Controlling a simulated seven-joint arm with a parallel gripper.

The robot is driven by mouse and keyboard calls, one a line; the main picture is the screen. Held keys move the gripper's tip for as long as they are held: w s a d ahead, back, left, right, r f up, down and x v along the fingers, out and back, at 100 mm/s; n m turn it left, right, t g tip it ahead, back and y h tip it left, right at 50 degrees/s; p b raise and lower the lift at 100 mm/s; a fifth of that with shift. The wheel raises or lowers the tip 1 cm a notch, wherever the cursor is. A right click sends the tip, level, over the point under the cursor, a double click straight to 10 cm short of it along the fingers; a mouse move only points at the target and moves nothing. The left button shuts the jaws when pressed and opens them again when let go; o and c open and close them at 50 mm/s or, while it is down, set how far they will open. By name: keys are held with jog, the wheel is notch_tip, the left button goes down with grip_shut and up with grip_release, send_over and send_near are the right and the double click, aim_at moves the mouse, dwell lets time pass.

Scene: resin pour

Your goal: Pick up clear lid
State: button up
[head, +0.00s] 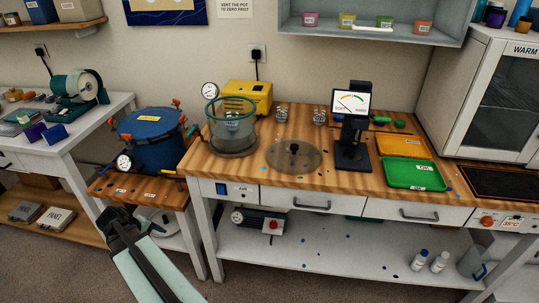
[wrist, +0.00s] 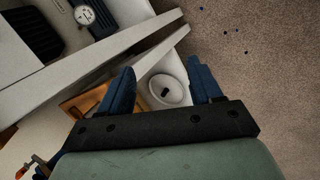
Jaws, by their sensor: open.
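The clear lid (head: 306,160) is a see-through disc with a dark knob in its middle. It lies flat on the wooden bench top (head: 262,182), right of the clear round chamber (head: 233,138). My gripper (head: 116,214) is low at the left, in front of the small side table and well away from the lid. In the wrist view my gripper (wrist: 160,76) shows two blue fingers spread apart with nothing held between them. The lid is not in the wrist view.
A blue pot (head: 153,142) with a gauge stands on the side table. A dark stand with a dial (head: 352,135) and orange (head: 402,143) and green (head: 414,174) trays are right of the lid. In the wrist view, a white round dish (wrist: 164,101) sits beyond my fingers.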

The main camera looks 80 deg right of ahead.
jog(key=s+d+r+m+h, duration=0.1)
jog(key=s+d+r, duration=0.2)
jog(key=d+r, duration=0.55)
notch_tip(320, 180, up, 25)
jog(key=m+y, duration=0.3)
jog(key=m, duration=1.8)
send_over(294, 146)
jog(key=w+a, duration=0.2)
jog(key=a, duration=0.1)
jog(key=shift+w+x, duration=0.15)
jog(key=shift+x, duration=3.1)
jog(key=shift+w+x, duration=0.2)
jog(key=shift+x, duration=3.05)
jog(key=shift+d, duration=0.15)
jog(key=shift+c, duration=0.3)
grip_shut()
